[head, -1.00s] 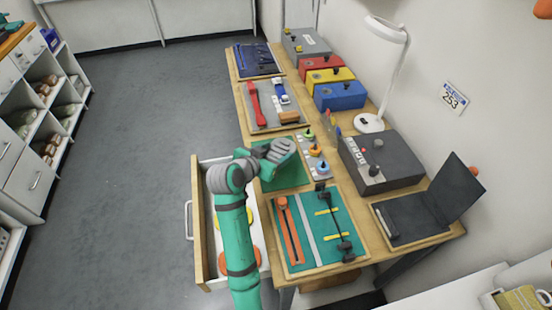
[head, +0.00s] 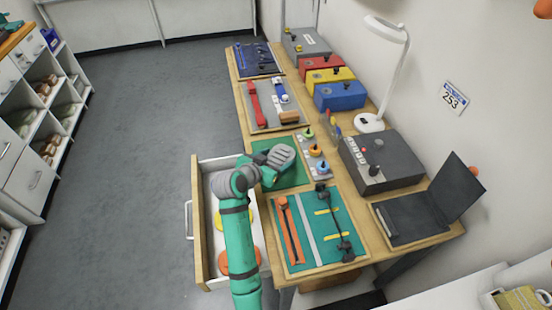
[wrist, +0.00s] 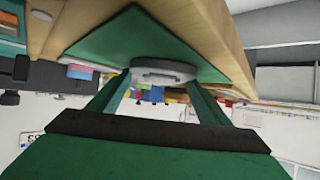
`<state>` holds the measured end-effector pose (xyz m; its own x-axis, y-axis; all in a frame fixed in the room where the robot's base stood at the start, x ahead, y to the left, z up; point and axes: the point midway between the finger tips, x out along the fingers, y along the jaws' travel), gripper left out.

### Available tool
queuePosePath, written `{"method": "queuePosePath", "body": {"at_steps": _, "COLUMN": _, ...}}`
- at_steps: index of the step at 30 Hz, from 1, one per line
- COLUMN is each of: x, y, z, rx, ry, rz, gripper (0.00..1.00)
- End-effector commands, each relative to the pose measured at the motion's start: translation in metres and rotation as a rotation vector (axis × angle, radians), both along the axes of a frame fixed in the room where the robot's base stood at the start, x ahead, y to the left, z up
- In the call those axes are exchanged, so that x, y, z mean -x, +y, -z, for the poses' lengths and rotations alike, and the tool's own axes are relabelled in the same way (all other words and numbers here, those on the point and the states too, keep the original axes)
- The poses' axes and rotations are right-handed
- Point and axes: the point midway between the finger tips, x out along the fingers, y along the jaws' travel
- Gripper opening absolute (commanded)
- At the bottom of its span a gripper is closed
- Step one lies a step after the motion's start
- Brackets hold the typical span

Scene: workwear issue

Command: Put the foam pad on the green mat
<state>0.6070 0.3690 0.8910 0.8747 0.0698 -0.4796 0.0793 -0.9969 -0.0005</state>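The green mat (head: 293,177) lies flat on the bench, between the tool boards and beside the row of coloured knobs; it also shows in the wrist view (wrist: 115,38). My gripper (wrist: 162,80) is over the mat, its two green fingers on either side of a pale grey rounded pad (wrist: 162,70), which looks like the foam pad. The fingertips meet the pad's sides. The pad appears against the mat's surface, but I cannot tell whether it touches. In the head view my wrist hides the fingers and the pad.
An open drawer (head: 197,235) below the bench holds yellow (head: 221,222) and orange (head: 240,262) round items. A teal tool board (head: 330,240) lies in front of the mat, a red-tool board (head: 262,122) behind. A grey control box (head: 385,165) stands to the right.

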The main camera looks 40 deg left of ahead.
Motion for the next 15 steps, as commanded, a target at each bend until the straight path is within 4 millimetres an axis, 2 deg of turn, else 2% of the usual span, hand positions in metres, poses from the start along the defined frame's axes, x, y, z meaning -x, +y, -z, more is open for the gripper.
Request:
{"method": "queuePosePath", "body": {"at_steps": 11, "x": 0.0, "y": 0.0, "z": -0.003, "rx": -0.001, "ry": 0.0, "rz": 0.0, "gripper": 0.79}}
{"method": "queuePosePath", "body": {"at_steps": 15, "x": 0.011, "y": 0.0, "z": -0.01, "rx": -0.001, "ry": -0.001, "rz": 0.0, "gripper": 0.79}}
